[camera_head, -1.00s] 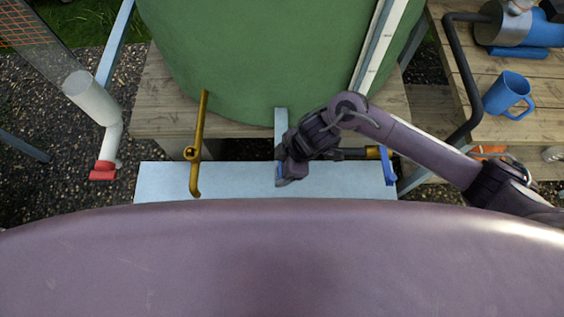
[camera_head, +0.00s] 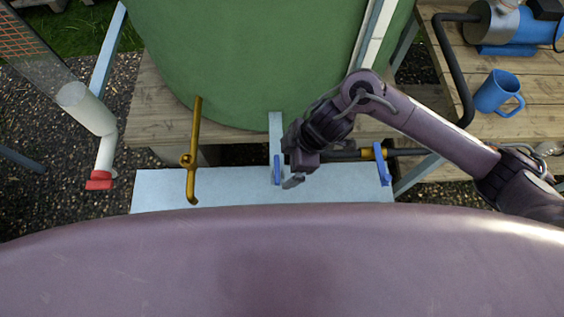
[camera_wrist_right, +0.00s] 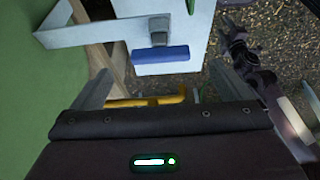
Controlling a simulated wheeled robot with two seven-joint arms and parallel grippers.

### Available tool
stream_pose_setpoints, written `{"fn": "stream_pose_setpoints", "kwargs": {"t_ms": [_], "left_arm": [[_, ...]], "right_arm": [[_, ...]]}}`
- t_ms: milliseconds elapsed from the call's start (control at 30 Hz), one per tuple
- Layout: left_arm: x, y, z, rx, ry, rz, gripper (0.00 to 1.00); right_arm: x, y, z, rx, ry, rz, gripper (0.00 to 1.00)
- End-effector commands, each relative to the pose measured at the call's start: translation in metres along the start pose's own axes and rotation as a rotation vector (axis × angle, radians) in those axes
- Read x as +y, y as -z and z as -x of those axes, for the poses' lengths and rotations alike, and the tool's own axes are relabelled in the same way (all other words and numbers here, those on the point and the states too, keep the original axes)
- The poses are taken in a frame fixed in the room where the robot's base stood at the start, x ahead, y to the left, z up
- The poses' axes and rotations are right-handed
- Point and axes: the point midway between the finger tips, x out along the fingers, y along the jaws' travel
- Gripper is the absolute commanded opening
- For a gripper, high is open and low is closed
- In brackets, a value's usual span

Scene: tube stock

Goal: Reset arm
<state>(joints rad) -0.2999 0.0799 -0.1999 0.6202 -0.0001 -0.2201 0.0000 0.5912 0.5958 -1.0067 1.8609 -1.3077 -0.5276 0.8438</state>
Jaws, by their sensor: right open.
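My right gripper (camera_head: 292,180) is open above the pale blue panel (camera_head: 232,186), beside a short blue handle (camera_head: 277,170). In the right wrist view, the open fingers of that gripper (camera_wrist_right: 160,88) show with nothing held between them. The blue handle (camera_wrist_right: 160,54) lies beyond them, on a grey mount at the panel, and appears apart from the fingers. My left gripper does not show in the head view. A dark arm at the right of the wrist view looks like my left arm, but its jaws are too small and dark to read.
A brass pipe (camera_head: 192,150) stands left of the gripper, and a second blue handle (camera_head: 382,165) is to its right. The green tank (camera_head: 240,60) rises behind. A blue mug (camera_head: 497,93) stands on the wooden table (camera_head: 510,150). A white pipe with red end (camera_head: 100,180) is at left.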

Motion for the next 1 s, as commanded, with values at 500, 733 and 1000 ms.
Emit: {"fn": "stream_pose_setpoints", "kwargs": {"t_ms": [500,733,1000], "left_arm": [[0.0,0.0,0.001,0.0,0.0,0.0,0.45],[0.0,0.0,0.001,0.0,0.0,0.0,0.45],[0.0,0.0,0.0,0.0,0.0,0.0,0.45]], "right_arm": [[0.0,0.0,0.01,-0.001,0.001,0.0,0.98],[0.0,0.0,0.01,-0.001,0.001,0.0,0.98],[0.001,0.047,0.01,0.128,-0.107,-0.01,0.98]]}}
